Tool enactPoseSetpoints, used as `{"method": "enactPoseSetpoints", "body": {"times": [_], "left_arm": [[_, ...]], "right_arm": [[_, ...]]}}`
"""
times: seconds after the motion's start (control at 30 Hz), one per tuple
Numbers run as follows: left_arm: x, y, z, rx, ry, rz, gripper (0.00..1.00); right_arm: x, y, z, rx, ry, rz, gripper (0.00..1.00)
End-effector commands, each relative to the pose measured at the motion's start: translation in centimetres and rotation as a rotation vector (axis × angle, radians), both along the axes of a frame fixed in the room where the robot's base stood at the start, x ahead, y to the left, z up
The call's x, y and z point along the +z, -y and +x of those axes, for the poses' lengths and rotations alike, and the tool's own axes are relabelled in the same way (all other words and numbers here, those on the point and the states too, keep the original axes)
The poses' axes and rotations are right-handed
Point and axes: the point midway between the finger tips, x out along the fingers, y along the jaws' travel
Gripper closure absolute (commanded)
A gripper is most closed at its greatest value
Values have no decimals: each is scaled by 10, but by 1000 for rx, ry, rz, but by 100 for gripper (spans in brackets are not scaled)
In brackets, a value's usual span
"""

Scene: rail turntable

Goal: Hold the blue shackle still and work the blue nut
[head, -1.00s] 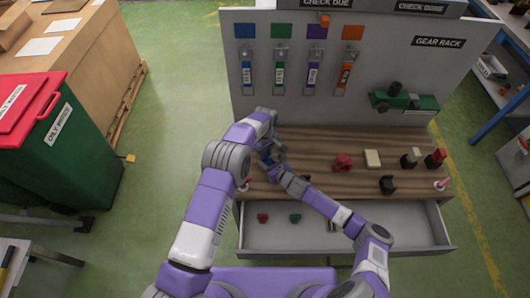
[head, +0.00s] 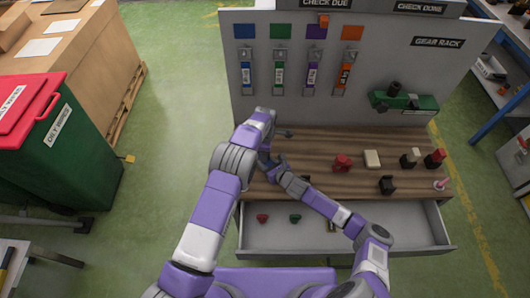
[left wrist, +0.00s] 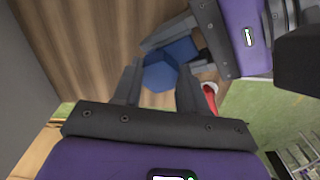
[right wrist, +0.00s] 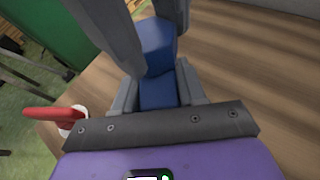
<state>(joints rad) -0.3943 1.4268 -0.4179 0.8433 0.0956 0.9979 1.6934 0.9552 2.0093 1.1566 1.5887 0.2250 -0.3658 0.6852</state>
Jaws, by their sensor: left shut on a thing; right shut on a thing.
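The blue nut (left wrist: 162,75), a faceted block, sits between the fingers of my left gripper (left wrist: 158,68) in the left wrist view. The nut also shows in the right wrist view (right wrist: 158,45), with my left fingers around it from above. The blue shackle (right wrist: 158,95) is next to it, gripped between the fingers of my right gripper (right wrist: 158,78). My right gripper comes in from the side in the left wrist view. In the head view my left arm covers most of both parts. I cannot tell how far the nut is turned.
The wooden bench (head: 330,185) carries a red part (head: 342,162), a cream block (head: 372,159) and several dark fittings to the right. A red pin on a white base (right wrist: 60,114) stands close to my grippers. The drawer (head: 380,228) below is open.

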Motion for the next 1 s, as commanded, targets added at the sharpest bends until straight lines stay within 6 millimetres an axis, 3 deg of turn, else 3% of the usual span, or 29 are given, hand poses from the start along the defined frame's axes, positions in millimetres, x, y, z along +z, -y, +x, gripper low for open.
{"method": "enactPoseSetpoints", "body": {"times": [0.17, 0.4, 0.43, 0.6, 1.0], "left_arm": [[-2, -1, 0, 156, -2, 2, 90], [-2, -1, 0, 174, -3, 2, 90], [-2, -1, 0, 173, -3, 2, 57], [-2, -1, 0, 172, -2, 1, 31], [-1, 0, 0, 170, -1, 0, 23]], "right_arm": [[0, 0, 0, 0, 0, 0, 100], [0, 0, 0, 1, 0, 0, 100], [0, 0, 0, 1, 0, 0, 100], [0, 0, 0, 1, 0, 0, 100], [0, 0, 0, 0, 0, 0, 100]]}}
